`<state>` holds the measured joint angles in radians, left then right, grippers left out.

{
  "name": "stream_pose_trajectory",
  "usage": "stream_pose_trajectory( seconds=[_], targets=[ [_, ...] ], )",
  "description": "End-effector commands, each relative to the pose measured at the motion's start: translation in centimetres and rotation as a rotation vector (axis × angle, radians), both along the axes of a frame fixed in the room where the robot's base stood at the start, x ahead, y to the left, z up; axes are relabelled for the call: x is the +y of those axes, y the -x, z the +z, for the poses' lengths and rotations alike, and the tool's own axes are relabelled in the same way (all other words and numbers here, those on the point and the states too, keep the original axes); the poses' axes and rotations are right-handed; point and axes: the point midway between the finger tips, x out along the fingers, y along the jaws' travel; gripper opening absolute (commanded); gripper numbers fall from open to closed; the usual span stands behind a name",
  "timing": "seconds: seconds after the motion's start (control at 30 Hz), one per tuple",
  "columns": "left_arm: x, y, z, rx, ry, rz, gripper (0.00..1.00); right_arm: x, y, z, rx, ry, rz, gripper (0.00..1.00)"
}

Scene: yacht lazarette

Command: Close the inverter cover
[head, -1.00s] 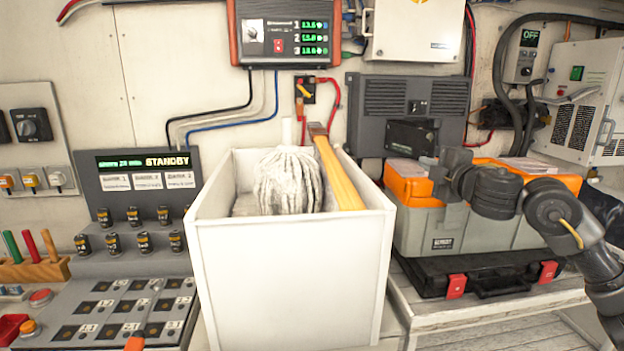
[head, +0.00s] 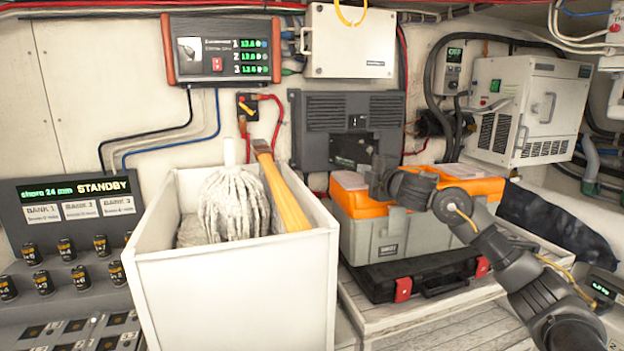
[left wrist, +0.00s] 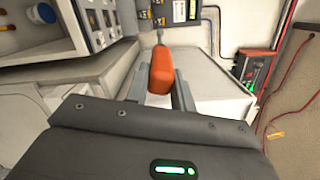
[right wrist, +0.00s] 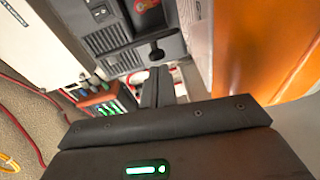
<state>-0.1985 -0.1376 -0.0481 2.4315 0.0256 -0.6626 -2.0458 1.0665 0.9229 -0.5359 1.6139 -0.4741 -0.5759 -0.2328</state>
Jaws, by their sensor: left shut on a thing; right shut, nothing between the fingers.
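A dark grey vented unit (head: 326,112) on the back wall looks like the inverter. A dark panel (head: 350,150) shows at its lower middle; I cannot tell its angle. My right gripper (head: 378,174) is shut and empty, just in front of and right of this panel. My left gripper (left wrist: 160,92) is shut on an orange handle (left wrist: 162,72) with a thin shaft, seen only in the left wrist view.
A white bin (head: 235,290) with a mop head (head: 235,205) and wooden handle stands left of the unit. An orange and grey toolbox (head: 385,235) on a black case (head: 420,277) sits under my right gripper. A white cabinet (head: 530,110) hangs at right.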

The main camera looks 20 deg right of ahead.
Motion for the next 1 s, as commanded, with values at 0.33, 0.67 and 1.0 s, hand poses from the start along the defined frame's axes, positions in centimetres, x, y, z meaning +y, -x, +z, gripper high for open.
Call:
stream_pose_trajectory(
  seconds=[0.33, 0.67, 1.0],
  targets=[
    [0.0, 0.0, 0.2, -0.002, 0.000, 0.000, 0.00, -2.8, -0.2, 0.0, 0.000, 0.000, -0.002, 0.00],
    [0.0, 0.0, 0.2, -0.002, 0.000, 0.000, 0.00, -2.5, -0.2, 0.1, 0.000, 0.000, 0.001, 0.00],
    [0.0, 0.0, -0.2, -0.002, 0.000, 0.002, 0.00, 1.3, 2.5, 0.0, -0.002, 0.005, 0.010, 0.00]
  ],
)
